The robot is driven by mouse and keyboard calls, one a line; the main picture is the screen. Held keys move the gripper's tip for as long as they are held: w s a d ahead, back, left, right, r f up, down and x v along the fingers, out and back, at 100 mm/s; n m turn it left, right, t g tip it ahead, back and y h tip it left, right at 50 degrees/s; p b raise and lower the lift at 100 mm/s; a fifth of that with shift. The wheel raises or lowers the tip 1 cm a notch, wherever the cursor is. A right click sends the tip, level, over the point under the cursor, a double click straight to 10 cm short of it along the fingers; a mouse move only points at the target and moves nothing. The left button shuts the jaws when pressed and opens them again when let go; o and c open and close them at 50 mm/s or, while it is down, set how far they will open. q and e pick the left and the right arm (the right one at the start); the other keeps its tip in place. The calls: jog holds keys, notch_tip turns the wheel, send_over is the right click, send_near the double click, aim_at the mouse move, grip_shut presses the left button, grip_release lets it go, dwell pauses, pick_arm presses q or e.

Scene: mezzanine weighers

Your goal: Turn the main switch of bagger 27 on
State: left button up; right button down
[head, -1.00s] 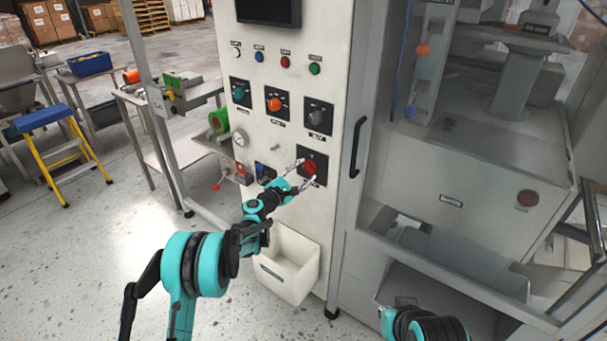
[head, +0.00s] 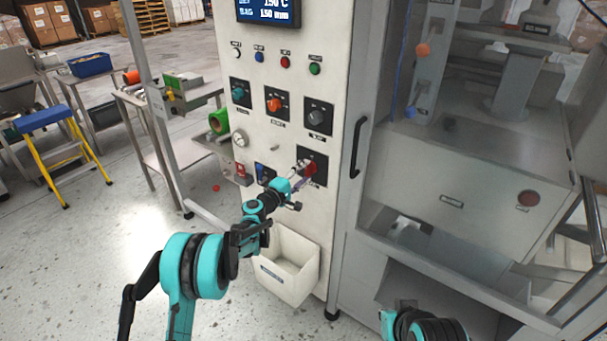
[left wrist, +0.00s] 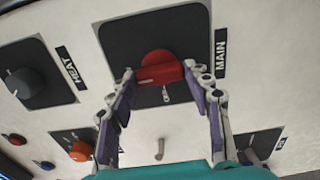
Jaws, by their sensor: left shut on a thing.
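The main switch is a red rotary knob (head: 310,168) on a black square plate, low on the right of the white control cabinet. In the left wrist view the red knob (left wrist: 161,68) sits beside the label MAIN (left wrist: 221,55). My left gripper (left wrist: 158,72) has a finger on each side of the knob and is shut on it. In the head view the left gripper (head: 303,171) partly covers the knob. The display (head: 268,10) at the cabinet top is lit with white text on blue. My right gripper does not show.
Three other knobs, teal (head: 240,92), orange (head: 274,104) and black (head: 318,116), sit above the switch. A white bin (head: 285,268) hangs below. The machine's door handle (head: 357,147) is close on the right. A yellow step stool (head: 62,150) stands at the left.

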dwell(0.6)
pick_arm(q)
jog(key=o, duration=1.2)
jog(key=shift+c, duration=0.2)
jog(key=v, duration=1.2)
